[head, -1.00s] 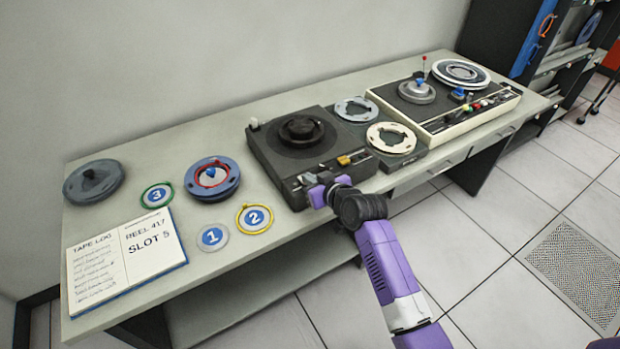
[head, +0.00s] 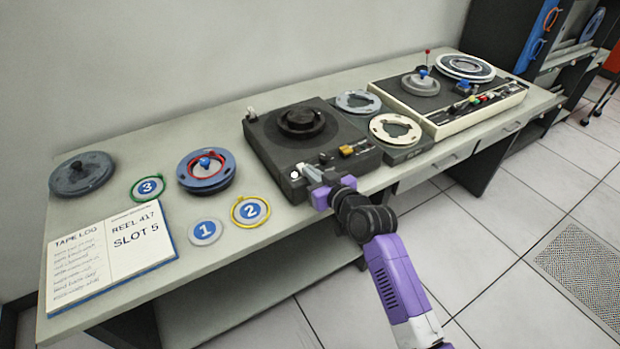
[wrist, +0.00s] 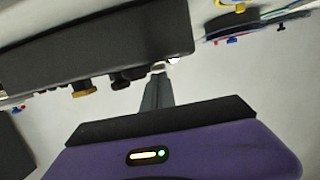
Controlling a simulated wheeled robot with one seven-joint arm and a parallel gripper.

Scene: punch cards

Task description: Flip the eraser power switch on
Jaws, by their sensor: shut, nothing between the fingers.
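The eraser appears to be the dark box (head: 262,150) with a round black hub on top, in the middle of the desk. Its front edge carries an orange-yellow control (head: 347,151), a black knob and a small white part (head: 295,175) near the left corner. I cannot tell which is the power switch or how it is set. My gripper (head: 308,172) is shut and empty at the box's front edge, just right of the white part. In the wrist view my closed fingers (wrist: 157,85) point at the front controls, past the black knob (wrist: 126,78); contact is unclear.
Left on the desk are a tape log (head: 110,252), numbered discs and a blue reel (head: 206,188). Right of the box are two pale reels (head: 395,130) and a cream-edged deck (head: 440,127). Open floor lies in front of the desk.

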